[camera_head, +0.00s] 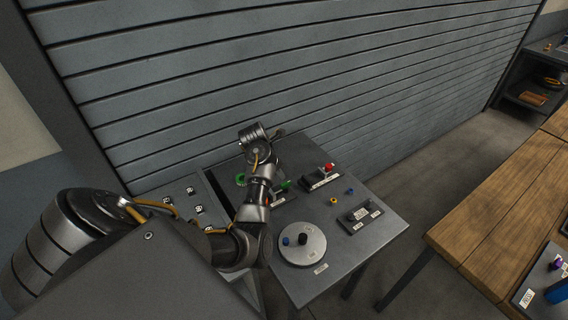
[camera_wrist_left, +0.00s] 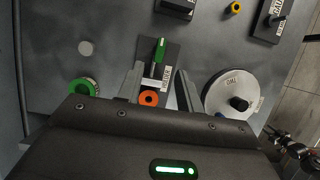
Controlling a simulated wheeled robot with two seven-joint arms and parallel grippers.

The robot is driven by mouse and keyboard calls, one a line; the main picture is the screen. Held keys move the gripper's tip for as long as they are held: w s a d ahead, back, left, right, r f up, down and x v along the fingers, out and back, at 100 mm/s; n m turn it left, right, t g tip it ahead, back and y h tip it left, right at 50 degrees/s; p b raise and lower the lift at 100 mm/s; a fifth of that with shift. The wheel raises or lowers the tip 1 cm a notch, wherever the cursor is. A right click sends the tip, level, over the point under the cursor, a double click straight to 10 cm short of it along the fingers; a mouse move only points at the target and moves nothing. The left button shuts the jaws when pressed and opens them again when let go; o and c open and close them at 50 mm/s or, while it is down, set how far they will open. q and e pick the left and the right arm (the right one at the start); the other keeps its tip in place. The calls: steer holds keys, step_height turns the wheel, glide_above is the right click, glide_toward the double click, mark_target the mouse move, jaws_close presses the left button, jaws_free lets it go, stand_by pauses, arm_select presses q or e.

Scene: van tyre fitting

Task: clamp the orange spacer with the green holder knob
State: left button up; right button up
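The green holder knob (camera_wrist_left: 160,48) stands on a dark plate labelled HOLDER, and it also shows in the head view (camera_head: 284,184). The orange spacer (camera_wrist_left: 148,99) is a ring just below the knob end in the left wrist view. I cannot tell how it sits in the holder. My left gripper (camera_wrist_left: 160,78) is open, with its fingers apart on either side of the holder's near part and the spacer. No contact with the knob is visible. In the head view my arm covers much of the holder and gripper. My right gripper is not in view.
A green ring (camera_wrist_left: 83,87) lies left of the holder and a white disc (camera_wrist_left: 228,94) stands right. A red-knobbed fixture (camera_head: 327,169), a yellow ring (camera_head: 349,191) and a dark labelled block (camera_head: 360,215) are farther along. A slatted wall (camera_head: 300,80) stands behind.

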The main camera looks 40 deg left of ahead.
mark_target(285, 183)
arm_select(q)
steer(key=p+x, duration=0.1)
steer(key=x, duration=0.7)
steer(key=shift+w+f, duration=0.1)
steer(key=shift+f, duration=0.05)
jaws_close()
